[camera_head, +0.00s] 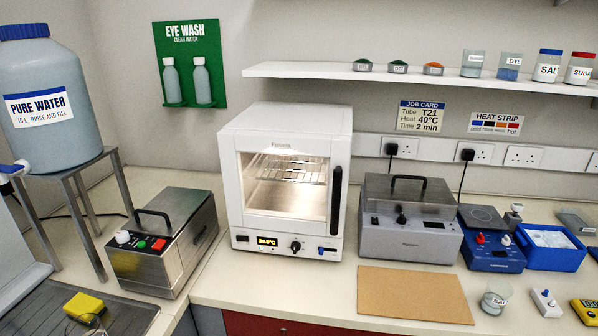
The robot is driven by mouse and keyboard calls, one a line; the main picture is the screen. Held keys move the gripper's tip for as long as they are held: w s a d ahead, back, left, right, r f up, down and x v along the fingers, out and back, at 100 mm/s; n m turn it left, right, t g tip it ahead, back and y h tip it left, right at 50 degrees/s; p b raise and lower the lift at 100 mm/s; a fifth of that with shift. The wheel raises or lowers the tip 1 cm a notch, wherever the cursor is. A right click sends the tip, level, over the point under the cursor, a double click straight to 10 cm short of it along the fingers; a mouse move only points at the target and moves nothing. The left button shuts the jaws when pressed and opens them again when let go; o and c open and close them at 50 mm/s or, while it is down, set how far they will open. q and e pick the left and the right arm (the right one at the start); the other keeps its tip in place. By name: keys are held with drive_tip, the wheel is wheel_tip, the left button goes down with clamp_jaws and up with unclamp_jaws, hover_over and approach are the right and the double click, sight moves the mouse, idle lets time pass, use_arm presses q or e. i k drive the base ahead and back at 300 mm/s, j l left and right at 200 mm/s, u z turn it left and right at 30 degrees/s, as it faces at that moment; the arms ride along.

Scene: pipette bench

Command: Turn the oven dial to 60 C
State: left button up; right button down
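The white oven (341,185) stands on the bench in the middle of the view, with its door shut and its chamber lit. Its dial (295,246) is a small black knob on the lower front panel, right of the display. The display (267,241) glows yellow; its digits are too small to read surely. The door has a black vertical handle (336,200). Neither of my grippers is in view.
A steel lidded device (165,250) stands left of the oven, and a grey lidded device (410,235) stands close on its right. A brown mat (414,294) lies at the front right. Bench directly before the oven is clear. A shelf (400,77) hangs above.

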sight(295, 247)
drive_tip(key=k+l+u, duration=0.15)
drive_tip(key=u, duration=0.25)
drive_tip(key=k+l+u, duration=0.1)
drive_tip(key=u, duration=0.3)
drive_tip(key=k+j, duration=0.05)
drive_tip(key=k, duration=0.05)
